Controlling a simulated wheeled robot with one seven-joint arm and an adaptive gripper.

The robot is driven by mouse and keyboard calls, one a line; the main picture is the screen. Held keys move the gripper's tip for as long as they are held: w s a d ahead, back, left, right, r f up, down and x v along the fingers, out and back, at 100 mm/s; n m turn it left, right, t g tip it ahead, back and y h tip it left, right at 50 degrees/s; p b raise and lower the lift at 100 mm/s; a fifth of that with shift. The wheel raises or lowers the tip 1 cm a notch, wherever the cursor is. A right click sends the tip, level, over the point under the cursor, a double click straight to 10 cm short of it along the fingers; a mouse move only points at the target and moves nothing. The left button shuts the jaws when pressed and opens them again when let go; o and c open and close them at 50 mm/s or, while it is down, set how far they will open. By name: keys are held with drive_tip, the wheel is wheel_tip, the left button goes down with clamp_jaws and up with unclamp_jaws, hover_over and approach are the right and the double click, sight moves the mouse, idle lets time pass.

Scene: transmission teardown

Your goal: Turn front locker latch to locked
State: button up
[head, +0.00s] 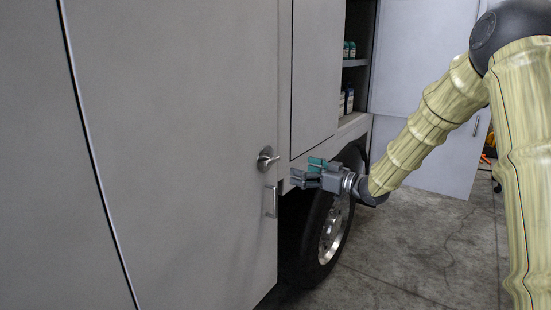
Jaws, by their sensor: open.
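The front locker door (190,120) is a large grey panel filling the left and middle of the head view. Its latch (267,158), a small round metal knob with a lever, sits near the door's right edge. A metal pull handle (271,202) is below the latch. My gripper (300,178) is open and empty, pointing left, with grey fingers and a teal part. In the picture it is to the right of the latch and slightly lower, apart from it. The exact depth gap between gripper and latch cannot be told.
A truck wheel (332,235) is below and behind my gripper. An open locker with bottles (347,98) on shelves is behind it. Another open grey door (425,150) stands at the back right. The concrete floor (420,250) is clear at the lower right.

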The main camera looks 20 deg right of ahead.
sight(274, 161)
drive_tip(key=p+x, duration=0.4)
drive_tip(key=x, duration=0.7)
drive_tip(key=shift+r, duration=0.15)
drive_tip(key=c, duration=1)
